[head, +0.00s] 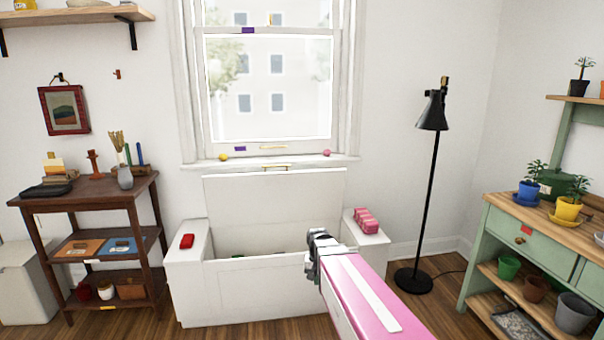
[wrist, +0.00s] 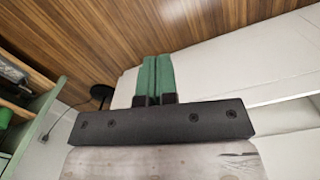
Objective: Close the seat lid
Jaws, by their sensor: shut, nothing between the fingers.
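The white seat lid (head: 275,205) stands raised and upright at the back of the white window bench (head: 230,292), below the window, in the head view. The compartment under it is open, with its contents mostly hidden. My gripper (head: 316,238) is in front of the compartment's right part, apart from the lid as far as I can see. In the wrist view my gripper's green fingers (wrist: 154,77) are together and empty. White bench panels (wrist: 225,65) lie beyond and to the right of them.
A red object (head: 187,241) lies on the bench's left end and pink rolls (head: 366,220) on its right end. A black floor lamp (head: 432,180) stands to the right. A dark wooden shelf (head: 85,195) is on the left and a green plant bench (head: 540,240) on the right.

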